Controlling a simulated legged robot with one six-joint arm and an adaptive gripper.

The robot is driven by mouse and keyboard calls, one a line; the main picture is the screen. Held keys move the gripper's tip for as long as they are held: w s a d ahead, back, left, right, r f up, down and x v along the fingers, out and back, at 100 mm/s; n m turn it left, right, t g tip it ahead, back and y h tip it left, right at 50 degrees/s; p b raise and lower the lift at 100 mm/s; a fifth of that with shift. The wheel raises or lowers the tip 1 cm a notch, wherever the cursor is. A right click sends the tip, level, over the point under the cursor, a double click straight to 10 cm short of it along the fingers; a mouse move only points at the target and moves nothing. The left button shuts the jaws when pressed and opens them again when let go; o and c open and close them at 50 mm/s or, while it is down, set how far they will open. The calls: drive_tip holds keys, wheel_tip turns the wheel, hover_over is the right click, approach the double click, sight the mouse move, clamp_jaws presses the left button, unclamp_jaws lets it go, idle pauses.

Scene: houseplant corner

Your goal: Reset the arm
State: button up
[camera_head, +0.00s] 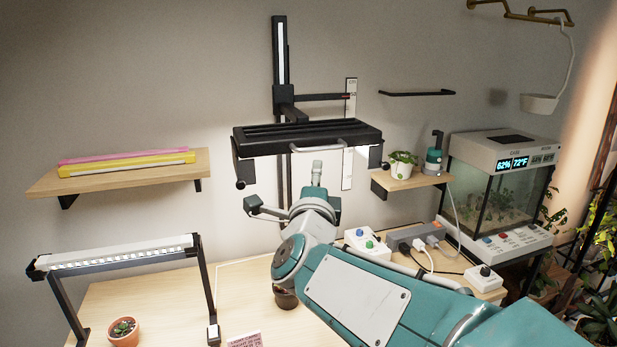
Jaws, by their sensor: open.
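My teal and grey arm reaches from the lower right corner up to the middle of the view. My gripper (294,207) is at its far end, below the black hanging lamp (305,138). Its jaws are spread apart and I see nothing held between them. The wrist hides part of the gripper. A dark pot (285,298) stands on the wooden table (180,302) under the arm and is partly hidden by it.
A low light bar (120,256) on black legs stands at left, with a potted succulent (123,332) beneath. A wall shelf (120,178) holds pink and yellow boxes. At right are a small plant shelf (415,181), control boxes (361,240), a power strip (415,237) and a glass terrarium (500,190).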

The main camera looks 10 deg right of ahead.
drive_tip(key=s+a+f+n+g+y, duration=0.4)
drive_tip(key=s+f+n+g+y, duration=0.35)
drive_tip(key=n, duration=0.75)
drive_tip(key=s+d+f+n+g, duration=0.2)
drive_tip(key=s+f+n+g, duration=0.1)
drive_tip(key=s+f, duration=0.3)
drive_tip(key=s+d+f+n+g+h, duration=0.1)
drive_tip(key=s+d+f+n+g, duration=0.2)
drive_tip(key=s+f, duration=0.3)
drive_tip(key=s+n, duration=0.1)
drive_tip(key=s, duration=0.4)
